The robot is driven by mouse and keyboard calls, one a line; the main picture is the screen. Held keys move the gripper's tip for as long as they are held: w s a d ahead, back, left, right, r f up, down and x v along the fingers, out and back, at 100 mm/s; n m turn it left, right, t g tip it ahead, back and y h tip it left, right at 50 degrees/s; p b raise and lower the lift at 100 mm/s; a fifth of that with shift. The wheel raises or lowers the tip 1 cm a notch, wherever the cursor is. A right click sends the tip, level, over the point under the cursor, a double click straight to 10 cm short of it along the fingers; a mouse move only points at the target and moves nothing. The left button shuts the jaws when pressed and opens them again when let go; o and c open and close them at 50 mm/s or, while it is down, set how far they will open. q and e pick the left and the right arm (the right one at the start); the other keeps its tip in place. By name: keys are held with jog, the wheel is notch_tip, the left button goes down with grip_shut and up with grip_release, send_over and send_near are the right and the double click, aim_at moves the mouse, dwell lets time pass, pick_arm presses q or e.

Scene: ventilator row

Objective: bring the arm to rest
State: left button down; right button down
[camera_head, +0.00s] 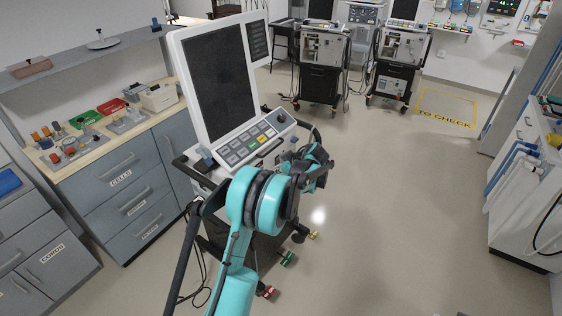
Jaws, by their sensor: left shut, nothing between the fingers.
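My teal left arm rises from the bottom of the head view and bends in front of a ventilator on a wheeled cart. My left gripper (316,168), dark and partly hidden behind the wrist, is shut and empty at the right side of the cart. The ventilator (181,50) has a white-framed dark screen and a panel of coloured keys (240,142). My arm hides part of the cart's lower body. I cannot tell whether the gripper touches the cart. My right gripper is not in view.
A drawer counter (118,200) stands at the left with small parts and bins on top. Two more ventilator carts (322,55) (397,62) stand at the back. A yellow "TO CHECK" floor marking (446,107) lies behind. A white cabinet (520,190) with hoses stands right. The middle floor is clear.

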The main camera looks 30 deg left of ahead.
pick_arm(q)
jog(key=s+d+r+m+t+h+b, duration=0.1)
jog(key=s+d+r+m+h, duration=0.1)
jog(key=s+d+r+m, duration=0.35)
jog(key=s+d+r+m+t+h, duration=0.1)
jog(key=s+d+r+m+h, duration=0.2)
jog(key=s+d+r, duration=0.6)
jog(key=s+d+f+m+t+h, duration=0.1)
jog(key=s+d+f+m, duration=0.1)
jog(key=s, duration=0.5)
jog(key=s+d+f+m+h, duration=0.1)
jog(key=s+d+f+m, duration=0.1)
jog(key=s, duration=0.5)
jog(key=s+d+f+m+t+h, duration=0.1)
jog(key=s+d+f+m, duration=0.1)
jog(key=s+d+m, duration=0.2)
jog(key=s+b, duration=0.1)
jog(key=s, duration=0.2)
jog(key=shift+d+f+t+h, duration=0.2)
jog(key=shift+f+t+h, duration=0.1)
jog(key=shift+f+h, duration=0.1)
jog(key=shift+m, duration=0.25)
